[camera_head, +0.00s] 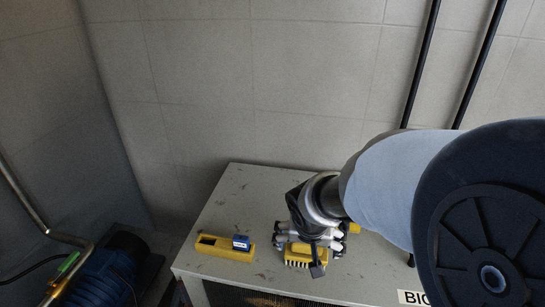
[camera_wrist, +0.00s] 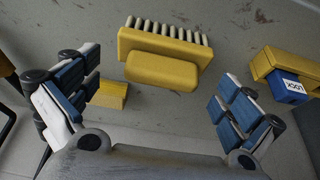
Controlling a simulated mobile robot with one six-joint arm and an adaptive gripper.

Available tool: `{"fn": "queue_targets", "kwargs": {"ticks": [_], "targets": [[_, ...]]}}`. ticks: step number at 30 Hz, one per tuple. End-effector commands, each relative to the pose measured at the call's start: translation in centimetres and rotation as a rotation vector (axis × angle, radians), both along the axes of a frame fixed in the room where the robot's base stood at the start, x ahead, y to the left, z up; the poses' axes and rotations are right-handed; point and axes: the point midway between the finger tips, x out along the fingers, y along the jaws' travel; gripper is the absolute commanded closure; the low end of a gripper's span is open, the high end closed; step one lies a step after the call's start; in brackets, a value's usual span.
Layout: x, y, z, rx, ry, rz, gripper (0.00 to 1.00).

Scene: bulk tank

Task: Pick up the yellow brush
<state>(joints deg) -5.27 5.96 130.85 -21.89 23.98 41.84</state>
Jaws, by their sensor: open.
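The yellow brush (camera_wrist: 163,69) lies on the grey cabinet top, with a row of pale bristles along its upper side in the wrist view. In the head view part of the brush (camera_head: 297,255) shows just below my gripper, which hides the rest. My gripper (camera_wrist: 158,108) is open and empty, its blue-padded fingers spread to either side, with the brush between and beyond them in the wrist view. The fingers look apart from the brush.
A yellow holder (camera_head: 222,249) with a blue block (camera_head: 241,242) marked LOCK lies left of the brush. Another yellow piece (camera_wrist: 112,94) lies near the left finger in the wrist view. The cabinet top (camera_head: 232,205) is clear towards the tiled wall. A blue motor (camera_head: 105,275) stands lower left.

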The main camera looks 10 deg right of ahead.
Motion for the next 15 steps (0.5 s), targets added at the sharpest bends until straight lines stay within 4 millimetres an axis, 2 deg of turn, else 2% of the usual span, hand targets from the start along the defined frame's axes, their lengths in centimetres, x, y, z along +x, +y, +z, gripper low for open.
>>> {"fn": "queue_targets", "kwargs": {"ticks": [5,12,15], "targets": [[0.4,-0.1,-1.1,0.001,0.0,0.0,0.0],[1.8,-0.3,-4.4,0.0,0.001,0.0,0.0],[2.1,-0.4,-5.2,0.0,0.001,0.001,0.0]]}}
